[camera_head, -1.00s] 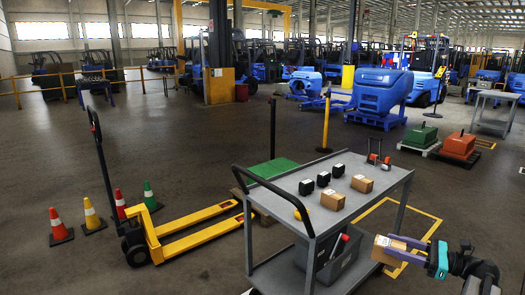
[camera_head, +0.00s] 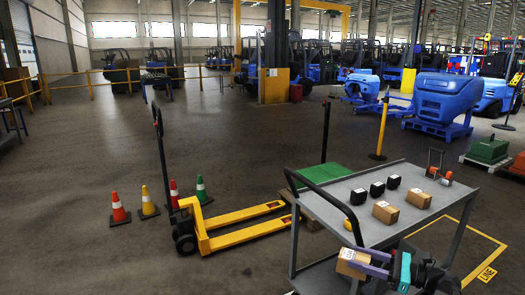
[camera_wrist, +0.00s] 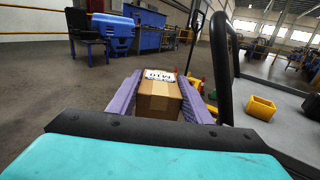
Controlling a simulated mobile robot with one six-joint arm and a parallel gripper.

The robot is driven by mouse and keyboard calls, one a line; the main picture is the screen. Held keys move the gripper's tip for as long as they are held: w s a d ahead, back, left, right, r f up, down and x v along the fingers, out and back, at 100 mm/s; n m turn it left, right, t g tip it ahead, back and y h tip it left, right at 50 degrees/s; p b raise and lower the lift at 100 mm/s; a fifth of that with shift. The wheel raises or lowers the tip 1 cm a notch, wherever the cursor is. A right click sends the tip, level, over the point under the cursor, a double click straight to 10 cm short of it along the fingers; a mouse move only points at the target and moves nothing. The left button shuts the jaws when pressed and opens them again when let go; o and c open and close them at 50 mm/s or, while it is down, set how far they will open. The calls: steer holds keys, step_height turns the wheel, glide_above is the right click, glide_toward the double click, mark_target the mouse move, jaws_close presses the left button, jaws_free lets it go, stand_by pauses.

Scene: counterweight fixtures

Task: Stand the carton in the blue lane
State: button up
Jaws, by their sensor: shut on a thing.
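My gripper (camera_head: 366,264) has purple fingers and is shut on a small brown carton (camera_head: 350,262) with a white label. In the head view it holds the carton low in the picture, in front of the grey trolley's near edge. In the wrist view the carton (camera_wrist: 160,98) sits between the two fingers, its labelled face up and lettered. I do not make out a blue lane in any view.
A grey trolley (camera_head: 440,205) carries two brown cartons, several black items and a yellow item. A yellow pallet jack (camera_head: 245,223) and several cones (camera_head: 118,208) stand left. A yellow floor outline (camera_head: 489,250) lies right. Open floor spreads beyond the cones.

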steer(key=w+a+f+m+t+h, duration=0.1)
steer(key=a+f, duration=0.1)
steer(key=a, duration=1.1)
steer(key=shift+w+a+t+p, duration=0.4)
steer(key=shift+d+r, duration=0.1)
steer(key=s+d+r+m+t+h+p, duration=0.2)
steer(key=d+r, duration=0.3)
steer(key=d, duration=0.7)
steer(key=s+d+r+m+t+h+p, duration=0.15)
steer(key=d+r, duration=0.35)
steer(key=d, duration=0.6)
steer(key=s+d+r+m+t+h+p, duration=0.15)
steer(key=d+r, duration=0.35)
steer(key=d, duration=0.7)
steer(key=s+d+r+m+h+p, duration=0.1)
steer(key=s+d+r, duration=0.3)
steer(key=d, duration=0.4)
steer(key=s+d+r+m+t+h+p, duration=0.1)
steer(key=s+d+r+h+p, duration=0.1)
steer(key=s+d+r, duration=0.3)
steer(key=s+d+r+m+h+p, duration=0.1)
steer(key=s+d+r+h, duration=0.1)
steer(key=s+d+r, duration=0.3)
steer(key=s+d, duration=0.3)
steer(key=d, duration=0.3)
steer(key=shift+d+t+p, duration=0.15)
steer(key=shift+t+p, duration=0.2)
steer(key=shift+t, duration=0.05)
